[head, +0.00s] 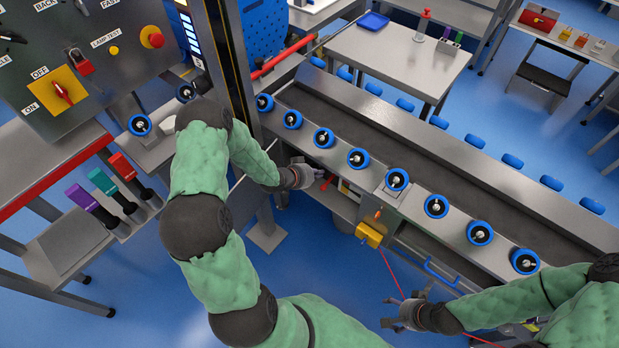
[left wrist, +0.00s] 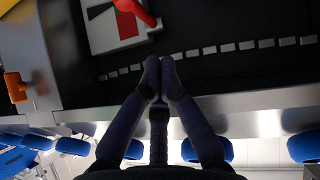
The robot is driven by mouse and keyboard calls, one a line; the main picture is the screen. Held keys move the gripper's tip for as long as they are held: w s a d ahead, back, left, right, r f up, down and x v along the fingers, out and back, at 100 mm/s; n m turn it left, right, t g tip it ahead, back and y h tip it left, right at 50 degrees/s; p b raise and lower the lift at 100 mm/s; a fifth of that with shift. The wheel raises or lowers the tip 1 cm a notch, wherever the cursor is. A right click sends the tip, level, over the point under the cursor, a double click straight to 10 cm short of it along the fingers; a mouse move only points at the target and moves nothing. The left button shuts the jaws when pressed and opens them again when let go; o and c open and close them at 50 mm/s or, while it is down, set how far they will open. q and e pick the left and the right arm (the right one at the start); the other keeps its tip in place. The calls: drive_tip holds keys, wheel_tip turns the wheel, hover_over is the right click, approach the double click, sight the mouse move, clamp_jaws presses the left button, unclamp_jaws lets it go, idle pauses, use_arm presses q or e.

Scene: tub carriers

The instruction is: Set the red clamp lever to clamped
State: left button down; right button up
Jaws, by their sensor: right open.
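The red clamp lever (left wrist: 138,10) is at the top of the left wrist view, cut off by the frame's edge. My right gripper (head: 391,312) is open and empty at the lower right.
A conveyor (head: 440,165) with blue rollers runs above and right of my left gripper. A yellow box with an orange lever (head: 370,232) hangs on its near side, with a red cord. A control panel (head: 75,50) stands at left.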

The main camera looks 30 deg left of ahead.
sight(329, 180)
use_arm(q)
drive_tip(key=f, duration=0.1)
drive_tip(key=f+b, duration=0.1)
drive_tip(key=f, duration=0.1)
drive_tip(key=w+d+f+b, duration=0.1)
drive_tip(key=shift+w+f, duration=0.1)
drive_tip(key=shift+f, duration=0.15)
